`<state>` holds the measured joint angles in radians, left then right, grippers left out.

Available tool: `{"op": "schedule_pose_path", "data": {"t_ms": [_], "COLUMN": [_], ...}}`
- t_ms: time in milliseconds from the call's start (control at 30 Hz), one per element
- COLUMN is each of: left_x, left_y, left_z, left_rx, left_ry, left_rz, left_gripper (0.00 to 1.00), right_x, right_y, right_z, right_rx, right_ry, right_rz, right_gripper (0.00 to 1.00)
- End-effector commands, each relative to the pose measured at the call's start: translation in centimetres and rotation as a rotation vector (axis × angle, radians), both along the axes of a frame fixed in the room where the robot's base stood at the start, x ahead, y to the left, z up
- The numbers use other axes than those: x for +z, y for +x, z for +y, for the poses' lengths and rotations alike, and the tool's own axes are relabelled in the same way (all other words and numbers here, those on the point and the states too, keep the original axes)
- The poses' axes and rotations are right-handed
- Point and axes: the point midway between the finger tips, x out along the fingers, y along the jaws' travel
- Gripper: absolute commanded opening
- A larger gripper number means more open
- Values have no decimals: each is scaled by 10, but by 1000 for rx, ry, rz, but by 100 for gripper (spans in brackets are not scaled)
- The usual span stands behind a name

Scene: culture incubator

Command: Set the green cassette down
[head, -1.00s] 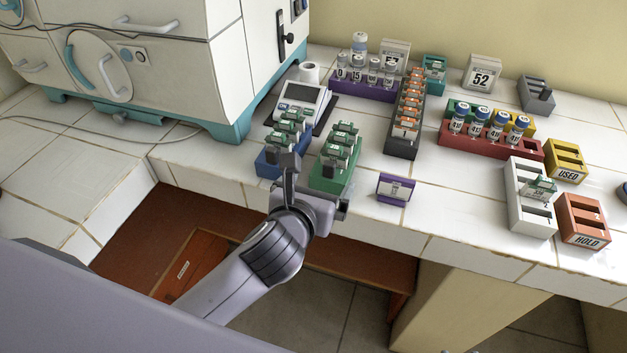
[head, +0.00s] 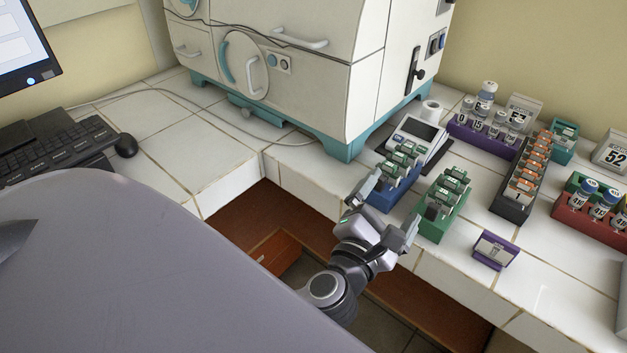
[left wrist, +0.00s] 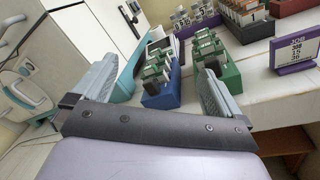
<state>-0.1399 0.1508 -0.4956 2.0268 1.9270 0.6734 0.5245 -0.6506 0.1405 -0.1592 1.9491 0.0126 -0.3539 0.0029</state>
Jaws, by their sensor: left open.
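My left gripper (head: 388,208) is open, with its fingers spread wide and nothing visible between them. It is at the counter's front edge, just in front of a blue rack (head: 382,199) and a green rack (head: 431,232). Green cassettes (head: 405,157) stand in the blue rack, and more green cassettes (head: 447,190) stand in the green rack. I cannot tell which one is the task's cassette. In the left wrist view the blue rack (left wrist: 160,98) shows between the fingers, and the green rack (left wrist: 225,78) is partly behind the right finger. My right gripper is not in view.
A purple-framed sign (head: 494,250) stands right of the green rack. A dark rack of orange cassettes (head: 510,208) and a purple vial rack (head: 480,139) are behind. A white device (head: 418,136) stands behind the blue rack. The incubator (head: 300,75) fills the back; a keyboard (head: 55,150) is far left.

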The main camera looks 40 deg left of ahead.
Motion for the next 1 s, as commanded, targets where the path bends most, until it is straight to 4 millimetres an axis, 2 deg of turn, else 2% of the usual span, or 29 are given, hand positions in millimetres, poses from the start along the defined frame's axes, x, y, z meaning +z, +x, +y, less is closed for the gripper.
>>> {"op": "schedule_pose_path", "data": {"t_ms": [200,367,467,633,800,900,1000], "left_x": [-4,-28,-55,-114,-177,-202,-218], "left_y": [-22,-41,-55,-85,-121,-139,-152], "left_z": [-2,-14,-20,-19,2,18,30], "left_rx": [-57,-149,-230,-416,-646,-763,-846], "left_ry": [556,989,1261,1721,2126,2292,2398], "left_rz": [-108,-127,-111,-48,54,109,149], "left_gripper": [100,100,100,100,100,100,100], "right_x": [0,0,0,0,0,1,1], "right_y": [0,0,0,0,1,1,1], "right_z": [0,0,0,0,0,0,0], "right_rx": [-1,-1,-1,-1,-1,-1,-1], "right_ry": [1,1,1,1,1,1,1], "right_rz": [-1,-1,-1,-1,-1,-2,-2], "right_gripper": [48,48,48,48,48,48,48]}}
